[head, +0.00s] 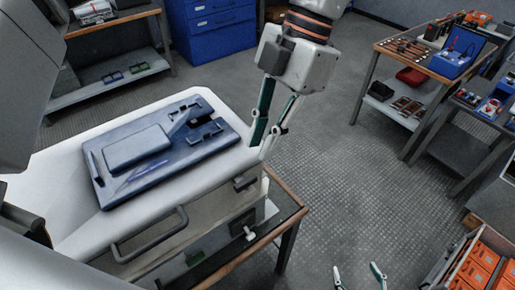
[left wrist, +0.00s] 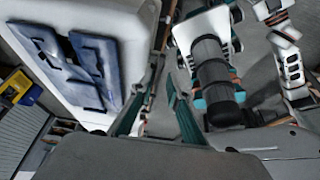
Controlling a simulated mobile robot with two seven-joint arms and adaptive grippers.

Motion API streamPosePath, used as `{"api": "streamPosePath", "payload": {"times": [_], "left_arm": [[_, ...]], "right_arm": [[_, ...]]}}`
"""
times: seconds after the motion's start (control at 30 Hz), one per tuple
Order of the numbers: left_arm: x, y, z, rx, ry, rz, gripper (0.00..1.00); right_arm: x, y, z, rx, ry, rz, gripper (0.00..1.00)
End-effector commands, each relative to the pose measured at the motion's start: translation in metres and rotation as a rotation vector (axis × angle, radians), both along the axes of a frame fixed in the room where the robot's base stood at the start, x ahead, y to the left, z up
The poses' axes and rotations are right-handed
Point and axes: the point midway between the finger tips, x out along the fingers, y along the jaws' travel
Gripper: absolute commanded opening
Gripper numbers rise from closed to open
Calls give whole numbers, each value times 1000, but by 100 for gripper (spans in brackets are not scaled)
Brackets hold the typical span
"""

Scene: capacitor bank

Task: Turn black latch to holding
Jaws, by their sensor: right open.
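A white case (head: 210,100) with a raised blue panel (head: 140,150) on top stands on a table in the head view. A small black fitting (head: 245,183), which may be the latch, sits on its front side near the right corner. My left gripper (head: 260,150) points down at the case's right edge, a little above and right of that fitting. Its fingers converge toward the tips, and I cannot tell if they touch anything. In the left wrist view, a narrow gap shows between the fingertips (left wrist: 164,68). My right gripper (head: 358,268) is open and empty, low over the floor.
A grey bar handle (head: 150,238) sticks out from the case's front. A shelf table (head: 420,65) with tools stands at the upper right. A crate of orange boxes (head: 480,265) is at the lower right. The floor (head: 340,190) between is clear.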

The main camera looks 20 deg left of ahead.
Motion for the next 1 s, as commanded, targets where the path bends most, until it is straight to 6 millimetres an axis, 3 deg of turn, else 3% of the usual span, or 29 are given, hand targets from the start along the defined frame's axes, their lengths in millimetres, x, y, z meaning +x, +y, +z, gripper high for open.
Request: {"api": "streamPosePath", "payload": {"times": [0.5,0.9,1.0], "left_arm": [[-21,16,-62,-1,3,-1,16],[-23,18,-71,0,1,0,16],[-23,18,-71,0,2,-1,0]], "right_arm": [[-7,1,-3,-1,14,2,68],[-2,1,3,2,0,1,68],[-2,1,3,2,1,1,68]]}}
